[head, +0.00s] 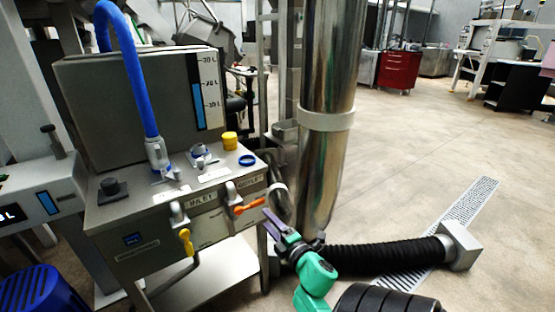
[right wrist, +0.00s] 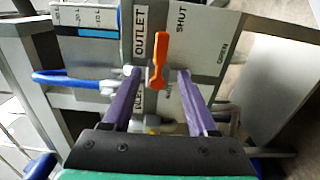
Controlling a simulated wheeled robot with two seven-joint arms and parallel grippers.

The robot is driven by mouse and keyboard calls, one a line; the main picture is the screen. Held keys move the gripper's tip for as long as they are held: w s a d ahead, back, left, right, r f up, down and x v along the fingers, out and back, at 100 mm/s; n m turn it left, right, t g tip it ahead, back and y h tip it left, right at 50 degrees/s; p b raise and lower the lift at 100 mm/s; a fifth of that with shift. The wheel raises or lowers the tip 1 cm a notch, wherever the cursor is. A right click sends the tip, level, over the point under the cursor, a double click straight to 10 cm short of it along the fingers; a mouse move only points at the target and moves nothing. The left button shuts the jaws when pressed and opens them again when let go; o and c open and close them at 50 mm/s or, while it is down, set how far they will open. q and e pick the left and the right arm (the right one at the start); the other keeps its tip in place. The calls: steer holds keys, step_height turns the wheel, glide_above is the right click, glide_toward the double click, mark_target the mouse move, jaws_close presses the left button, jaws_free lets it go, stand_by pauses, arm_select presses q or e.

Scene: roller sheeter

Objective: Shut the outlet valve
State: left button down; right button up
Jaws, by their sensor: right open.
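The outlet valve's orange handle (head: 249,206) sticks out sideways to the right from the front of the grey tank unit, under the outlet label. In the right wrist view the orange handle (right wrist: 160,55) lies beside the OUTLET plate, with the words SHUT and OPEN on the panel to its right. My right gripper (head: 268,217) is just right of and in front of the handle. Its purple fingers (right wrist: 159,76) are open, one on each side of the handle, with gaps; its depth relative to them is unclear. My left gripper is not in view.
A yellow inlet handle (head: 186,242) hangs to the left on the same tank unit (head: 135,85). A blue hose (head: 135,70) arches over its top. A shiny metal column (head: 328,80) and black corrugated duct (head: 385,257) stand close to my right arm. Open floor lies right.

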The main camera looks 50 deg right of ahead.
steer(key=v, duration=0.5)
stand_by(0.3)
